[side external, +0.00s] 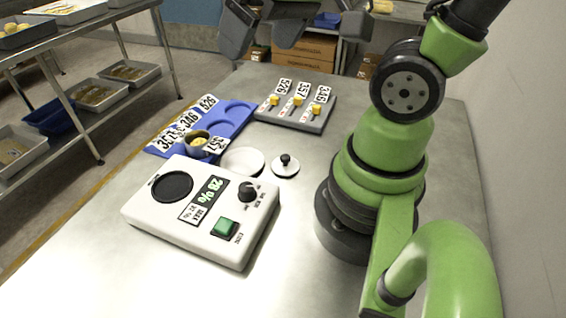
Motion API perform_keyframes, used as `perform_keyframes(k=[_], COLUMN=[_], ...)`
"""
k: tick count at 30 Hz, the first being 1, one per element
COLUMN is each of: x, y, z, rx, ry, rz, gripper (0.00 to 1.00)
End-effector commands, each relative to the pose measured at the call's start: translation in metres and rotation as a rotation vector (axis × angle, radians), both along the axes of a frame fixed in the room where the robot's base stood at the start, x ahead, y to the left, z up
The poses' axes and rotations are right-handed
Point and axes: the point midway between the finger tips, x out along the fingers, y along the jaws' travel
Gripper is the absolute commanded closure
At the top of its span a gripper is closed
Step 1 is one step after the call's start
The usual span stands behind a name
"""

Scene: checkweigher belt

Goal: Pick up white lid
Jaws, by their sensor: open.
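The white lid (278,171) with a black knob lies on the metal table, right of a plain flat white disc (243,161). The two sit close together, and I cannot tell if they touch. My gripper (264,40) is at the top edge of the side external view, partly cut off. Its dark fingers are spread apart with nothing between them. It is high above the table, and the lid is well below it in the picture.
A white console (205,240) with a black pad, dial and green button stands in front. A blue tray (231,121) with round recesses, number labels and a small cup is at left. A grey block (310,123) with yellow sliders is behind the lid. The front table is clear.

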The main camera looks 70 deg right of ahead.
Motion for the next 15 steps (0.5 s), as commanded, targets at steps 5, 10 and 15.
perform_keyframes(k=[5, 10, 15], x=[0.019, 0.02, 0.01], y=[-0.034, -0.061, -0.075], z=[-0.055, -0.11, -0.152], rx=[-0.099, -0.14, -0.138], ry=[0.182, 0.332, 0.43], rz=[0.059, 0.156, 0.242], gripper=[0.06, 0.06, 0.06])
